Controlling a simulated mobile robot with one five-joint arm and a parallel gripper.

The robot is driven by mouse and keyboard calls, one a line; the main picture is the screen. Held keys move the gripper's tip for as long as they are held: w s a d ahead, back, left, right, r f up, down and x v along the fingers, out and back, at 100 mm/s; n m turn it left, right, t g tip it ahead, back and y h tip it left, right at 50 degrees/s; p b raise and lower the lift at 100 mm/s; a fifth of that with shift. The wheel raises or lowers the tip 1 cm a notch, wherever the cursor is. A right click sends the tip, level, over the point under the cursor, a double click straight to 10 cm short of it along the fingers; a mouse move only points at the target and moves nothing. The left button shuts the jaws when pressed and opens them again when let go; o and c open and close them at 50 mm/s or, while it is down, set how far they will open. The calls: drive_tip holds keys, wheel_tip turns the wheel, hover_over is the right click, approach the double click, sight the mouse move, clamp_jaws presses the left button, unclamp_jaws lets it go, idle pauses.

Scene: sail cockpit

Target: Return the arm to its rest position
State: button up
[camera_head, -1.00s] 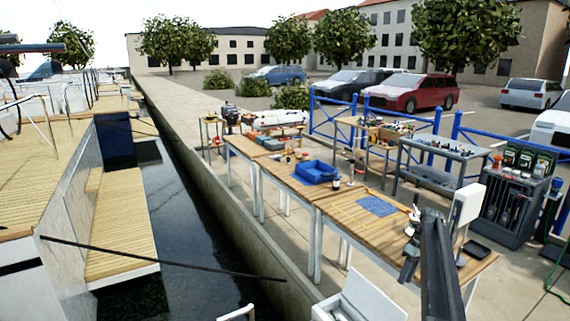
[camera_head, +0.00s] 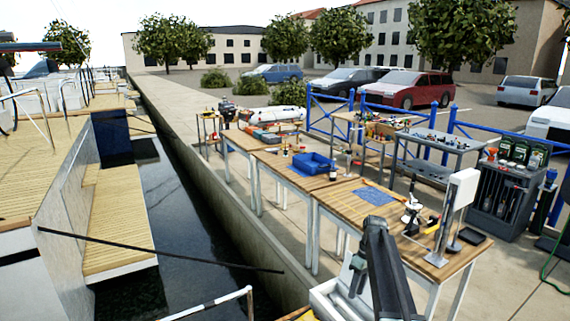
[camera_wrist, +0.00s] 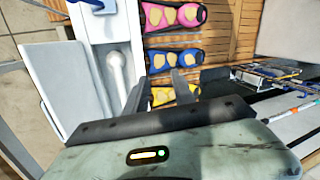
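My arm (camera_head: 385,270) shows at the bottom of the head view, to the right of centre. My gripper (camera_head: 357,272) hangs at its far end, in front of the near edge of the wooden table and over a white box. In the wrist view my gripper (camera_wrist: 158,90) has its two dark fingers apart, with nothing visible between them but the scene below. Pink, blue and yellow items (camera_wrist: 173,55) lie on slatted wood beyond the fingers. A white fixture with a pipe (camera_wrist: 117,70) is beside the left finger.
The open white box (camera_head: 335,295) is close to my gripper. Water (camera_head: 200,240) and a dock edge lie left. A dark rack (camera_head: 505,195) stands right.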

drive_tip(key=s+a+f+m+t+h+b, duration=0.1)
drive_tip(key=s+a+m, duration=0.3)
drive_tip(key=s, duration=0.6)
drive_tip(key=s+a+f+m+t+h+b, duration=0.1)
drive_tip(key=s+a+f+m, duration=0.3)
drive_tip(key=s, duration=0.7)
drive_tip(key=shift+s+a+f+b, duration=0.15)
drive_tip(key=shift+f+b, duration=0.05)
drive_tip(key=shift+b, duration=0.6)
